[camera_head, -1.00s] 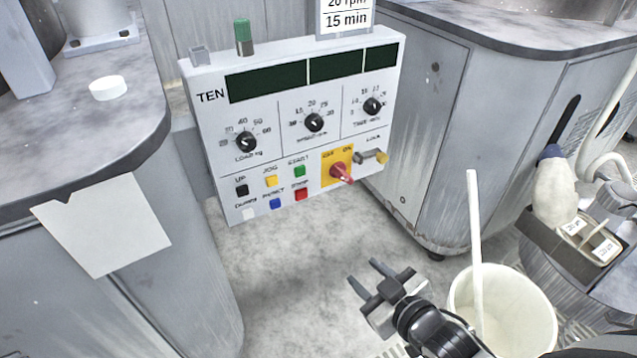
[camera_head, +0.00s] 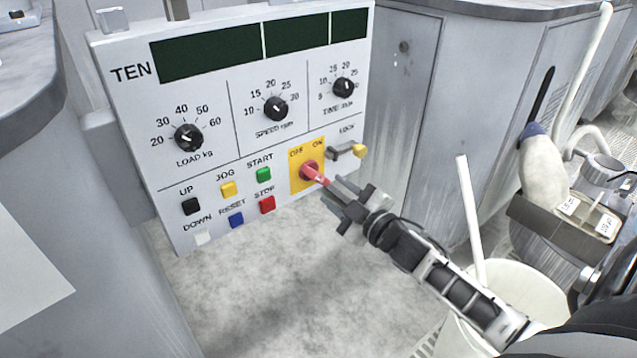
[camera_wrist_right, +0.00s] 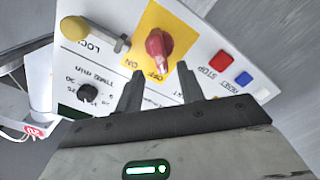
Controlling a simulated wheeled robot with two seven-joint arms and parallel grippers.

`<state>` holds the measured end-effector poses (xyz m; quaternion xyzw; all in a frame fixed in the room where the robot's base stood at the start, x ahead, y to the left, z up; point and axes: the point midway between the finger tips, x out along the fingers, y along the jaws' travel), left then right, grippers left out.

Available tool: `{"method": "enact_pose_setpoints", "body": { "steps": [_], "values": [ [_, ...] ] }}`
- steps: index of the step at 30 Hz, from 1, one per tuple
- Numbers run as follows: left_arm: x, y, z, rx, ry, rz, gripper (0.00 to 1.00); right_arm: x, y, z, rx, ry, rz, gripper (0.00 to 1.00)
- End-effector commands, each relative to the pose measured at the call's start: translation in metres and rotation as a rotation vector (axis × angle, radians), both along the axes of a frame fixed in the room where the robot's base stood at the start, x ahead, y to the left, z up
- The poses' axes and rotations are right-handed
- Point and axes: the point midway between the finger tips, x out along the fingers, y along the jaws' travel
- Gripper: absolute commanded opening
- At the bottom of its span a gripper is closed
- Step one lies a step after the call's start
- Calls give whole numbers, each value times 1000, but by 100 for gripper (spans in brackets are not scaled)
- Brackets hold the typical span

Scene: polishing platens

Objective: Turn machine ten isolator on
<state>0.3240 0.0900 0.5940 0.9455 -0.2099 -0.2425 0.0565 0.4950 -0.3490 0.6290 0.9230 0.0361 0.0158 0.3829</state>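Machine ten's control panel (camera_head: 215,120) fills the upper left of the head view. Its isolator is a red handle (camera_head: 312,172) on a yellow plate (camera_head: 297,180) marked OFF and ON. In the right wrist view the red handle (camera_wrist_right: 157,45) has one end by the OFF word. My right gripper (camera_head: 338,188) is right in front of the handle. The wrist view shows its fingers (camera_wrist_right: 160,82) spread apart, with the handle just beyond and between the tips; contact is not clear. My left gripper is out of view.
A yellow-tipped lock lever (camera_head: 347,152) sticks out right of the isolator. Push buttons such as the red STOP (camera_head: 267,205) lie to its left. A white bucket (camera_head: 520,290) with a pole stands at lower right. A grey cabinet (camera_head: 400,110) stands behind.

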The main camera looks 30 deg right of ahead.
Motion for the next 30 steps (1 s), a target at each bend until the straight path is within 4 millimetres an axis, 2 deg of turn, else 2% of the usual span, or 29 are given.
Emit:
{"method": "enact_pose_setpoints", "body": {
  "steps": [3,9,15,23,27,30],
  "values": [
    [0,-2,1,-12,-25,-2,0,26,2,-1,-2,-3,0,38],
    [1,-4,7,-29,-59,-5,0,55,4,-1,1,-1,-1,38],
    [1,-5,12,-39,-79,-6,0,66,5,-1,0,1,0,38],
    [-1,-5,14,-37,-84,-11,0,66,5,0,1,2,-1,38],
    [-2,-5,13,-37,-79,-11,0,66,5,0,1,2,-1,0],
    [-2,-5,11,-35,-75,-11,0,66,5,0,1,1,0,0]
  ]
}}
